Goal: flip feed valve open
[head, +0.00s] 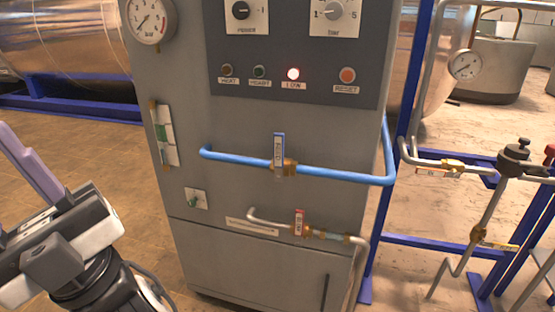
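The feed valve has an upright handle (279,155) with a blue-and-white label that seems to read FEED. The handle stands across a blue horizontal pipe (335,175) on the front of a grey cabinet, above a brass valve body (285,166). My gripper (28,162) is at the left edge, well left of the handle and touching nothing that I can see. One purple finger shows clearly. The other finger is not clearly visible, so its opening cannot be judged.
A second valve with a red handle (299,222) sits on a lower pipe. Blue frame posts and pipework stand at right. Space before the cabinet looks clear.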

